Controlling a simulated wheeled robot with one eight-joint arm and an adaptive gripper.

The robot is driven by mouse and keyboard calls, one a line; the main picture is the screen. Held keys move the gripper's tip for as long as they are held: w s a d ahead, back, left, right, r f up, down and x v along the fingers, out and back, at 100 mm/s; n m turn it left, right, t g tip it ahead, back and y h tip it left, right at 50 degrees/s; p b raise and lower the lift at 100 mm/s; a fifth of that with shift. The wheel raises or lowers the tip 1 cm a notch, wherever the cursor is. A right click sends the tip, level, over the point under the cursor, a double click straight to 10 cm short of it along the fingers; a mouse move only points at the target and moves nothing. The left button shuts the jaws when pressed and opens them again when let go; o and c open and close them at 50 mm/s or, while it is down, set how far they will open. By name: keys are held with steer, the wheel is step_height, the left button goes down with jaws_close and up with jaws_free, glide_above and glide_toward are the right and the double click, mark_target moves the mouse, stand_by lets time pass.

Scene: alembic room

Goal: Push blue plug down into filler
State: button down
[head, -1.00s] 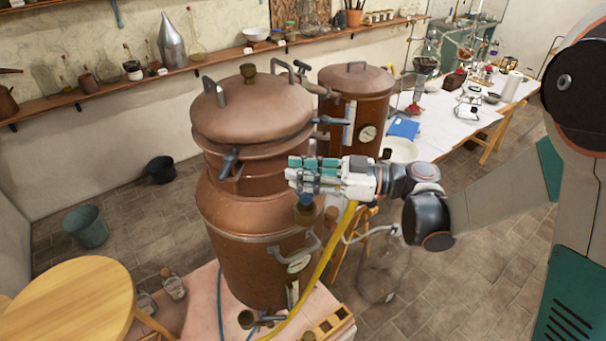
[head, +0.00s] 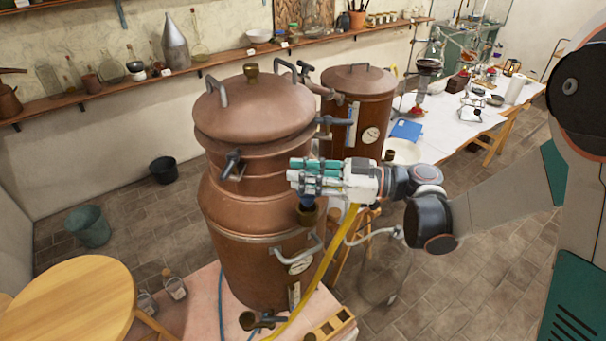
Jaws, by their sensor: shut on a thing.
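My gripper (head: 303,178), with white and teal fingers, is in front of the large copper still (head: 255,205), at its right side. The blue plug (head: 306,200) shows as a small dark blue piece just under the fingers; its upper part is hidden by them. The gripper is shut on it. The filler (head: 308,215) is a small brass cup on the still's side, directly under the plug. The plug's lower end is at the cup's mouth; I cannot tell how deep it sits.
A yellow hose (head: 325,270) hangs close below my gripper. A grey pipe handle (head: 305,250) juts from the still. A second copper vessel (head: 352,105) stands behind. A round wooden table (head: 75,305) is at lower left. Open floor lies to the right.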

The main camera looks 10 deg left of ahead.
mark_target(307, 200)
steer(key=shift+f+b, duration=2.2)
steer(key=shift+b, duration=0.65)
stand_by(4.7)
steer(key=c, duration=1.2)
jaws_free()
steer(key=shift+o, duration=0.2)
